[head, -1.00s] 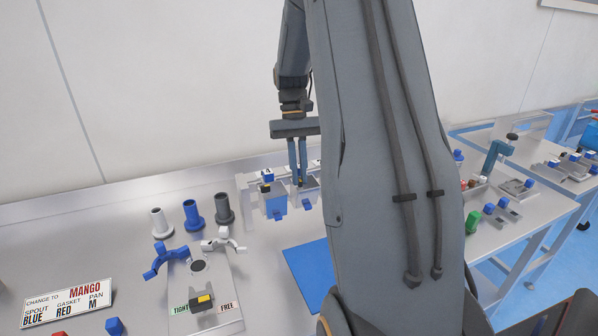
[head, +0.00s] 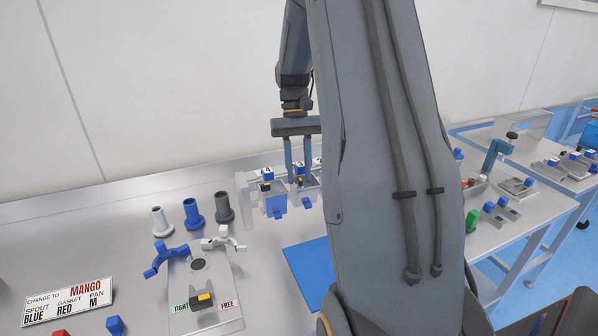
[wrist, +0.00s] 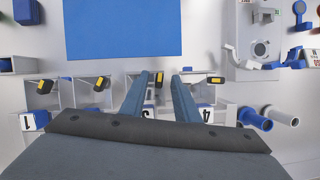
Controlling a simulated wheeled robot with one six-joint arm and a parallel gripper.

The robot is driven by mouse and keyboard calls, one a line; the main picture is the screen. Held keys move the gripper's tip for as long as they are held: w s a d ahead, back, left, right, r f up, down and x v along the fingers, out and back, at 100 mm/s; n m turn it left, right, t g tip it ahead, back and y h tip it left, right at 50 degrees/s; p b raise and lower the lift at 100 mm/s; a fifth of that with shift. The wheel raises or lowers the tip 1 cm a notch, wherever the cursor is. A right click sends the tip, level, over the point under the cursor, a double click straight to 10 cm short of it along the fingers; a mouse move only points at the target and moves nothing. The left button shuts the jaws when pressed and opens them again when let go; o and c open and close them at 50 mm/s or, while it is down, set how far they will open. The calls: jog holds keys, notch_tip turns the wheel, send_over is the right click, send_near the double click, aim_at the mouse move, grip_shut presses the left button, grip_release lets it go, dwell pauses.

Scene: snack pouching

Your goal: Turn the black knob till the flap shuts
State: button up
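My gripper (head: 298,178) is over the row of numbered dispensers at the back of the bench. In the wrist view its fingers (wrist: 160,76) are apart, one on each side of a black knob (wrist: 158,79) with a yellow mark. Whether either finger touches the knob is not clear. This knob is on the dispenser whose label, perhaps 3, is partly hidden by a finger. Similar black knobs show on the neighbouring dispensers. Small blue flaps (head: 279,214) show low on the dispenser fronts in the head view. The flap under the straddled knob cannot be judged clearly.
A blue mat (head: 308,268) lies in front of the dispensers. A changeover sign (head: 67,300) stands at far left. My arm hides the bench's right part.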

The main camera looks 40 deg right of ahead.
jog(key=shift+r, duration=0.1)
jog(key=b+v, duration=0.2)
jog(key=v, duration=0.5)
jog(key=shift+r+b, duration=0.3)
